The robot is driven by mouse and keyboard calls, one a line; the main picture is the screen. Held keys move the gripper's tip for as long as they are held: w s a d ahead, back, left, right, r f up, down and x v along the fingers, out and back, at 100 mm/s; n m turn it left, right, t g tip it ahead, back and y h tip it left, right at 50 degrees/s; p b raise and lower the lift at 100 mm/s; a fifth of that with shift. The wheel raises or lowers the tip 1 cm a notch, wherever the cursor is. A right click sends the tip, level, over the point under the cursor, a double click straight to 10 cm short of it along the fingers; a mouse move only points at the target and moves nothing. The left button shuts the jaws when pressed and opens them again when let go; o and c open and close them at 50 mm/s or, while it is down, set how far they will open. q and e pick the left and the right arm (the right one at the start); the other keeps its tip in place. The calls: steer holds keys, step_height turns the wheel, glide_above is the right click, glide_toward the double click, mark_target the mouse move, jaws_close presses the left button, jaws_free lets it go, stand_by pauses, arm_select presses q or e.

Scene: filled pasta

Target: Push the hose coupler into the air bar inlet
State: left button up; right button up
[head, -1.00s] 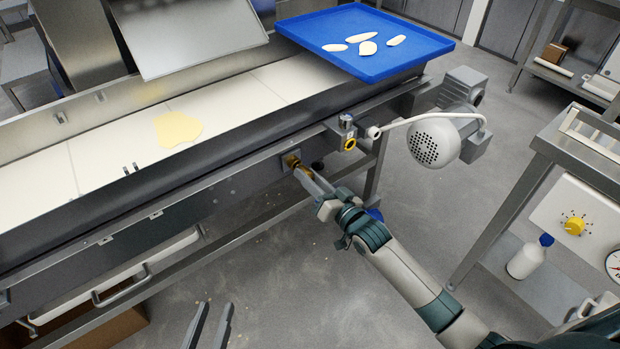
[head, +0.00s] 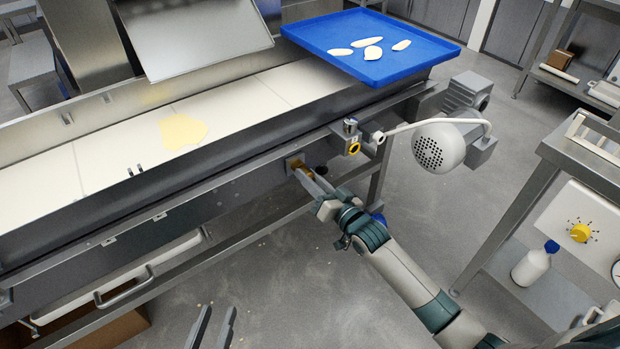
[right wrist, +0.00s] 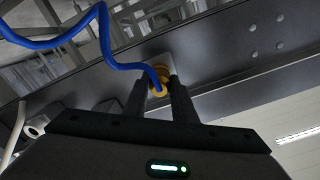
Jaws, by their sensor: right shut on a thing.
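The air bar inlet is a brass fitting on a square plate (head: 293,162) on the side of the machine frame. My right gripper (head: 302,173) is at this plate, its fingers pointing at the inlet. In the right wrist view the gripper (right wrist: 159,95) is shut on the hose coupler (right wrist: 157,90), a yellow-brass piece with a blue hose (right wrist: 128,66) attached. The coupler lines up with the brass inlet (right wrist: 160,71) against the plate; how deep it sits is hidden by the fingers and hose. My left gripper (head: 212,325) is open and empty, low in the head view.
A white conveyor (head: 235,105) with a dough sheet (head: 183,131) runs above the inlet. A blue tray (head: 420,62) with pasta pieces lies at its end. A yellow-ringed valve (head: 352,146) and a motor (head: 440,146) are right of the inlet. Open floor lies below.

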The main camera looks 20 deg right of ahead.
steer(key=shift+w+r+p, duration=0.1)
steer(key=shift+p, duration=0.2)
stand_by(0.8)
steer(key=o, duration=1.4)
stand_by(0.3)
steer(key=p+v, duration=0.4)
steer(key=v, duration=0.3)
stand_by(0.6)
stand_by(0.3)
